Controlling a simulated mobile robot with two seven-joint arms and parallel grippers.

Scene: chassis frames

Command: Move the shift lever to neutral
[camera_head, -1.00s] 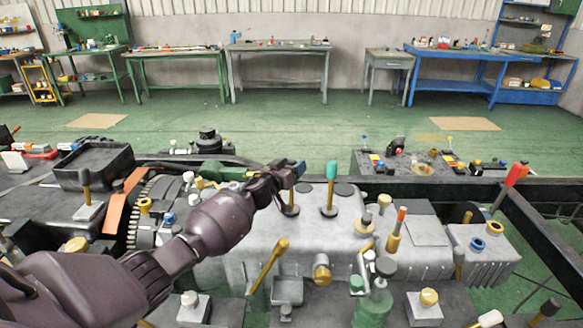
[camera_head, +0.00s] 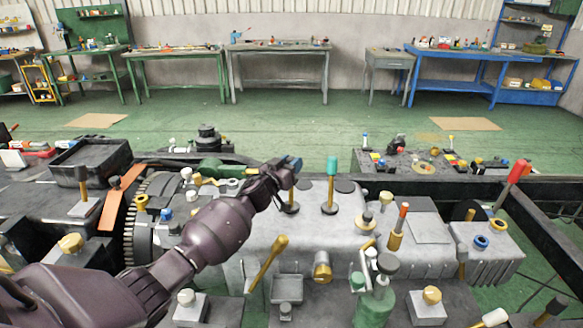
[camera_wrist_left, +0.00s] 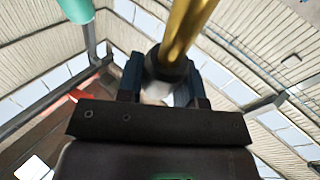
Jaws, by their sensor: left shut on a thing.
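My left gripper (camera_head: 288,166) reaches in from the left over the grey gearbox housing (camera_head: 270,233). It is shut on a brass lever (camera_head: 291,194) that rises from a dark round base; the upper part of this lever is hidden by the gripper. In the left wrist view the brass rod (camera_wrist_left: 187,32) with a dark collar stands at the blue fingertips (camera_wrist_left: 163,82). A second lever with a teal handle (camera_head: 331,164) stands upright just to the right, apart from the gripper. My right gripper is out of view.
A thick brass lever (camera_head: 268,262) leans in front. An orange-tipped lever (camera_head: 398,228) and a green bottle-shaped part (camera_head: 375,303) stand to the right. Open green floor (camera_head: 290,130) lies behind.

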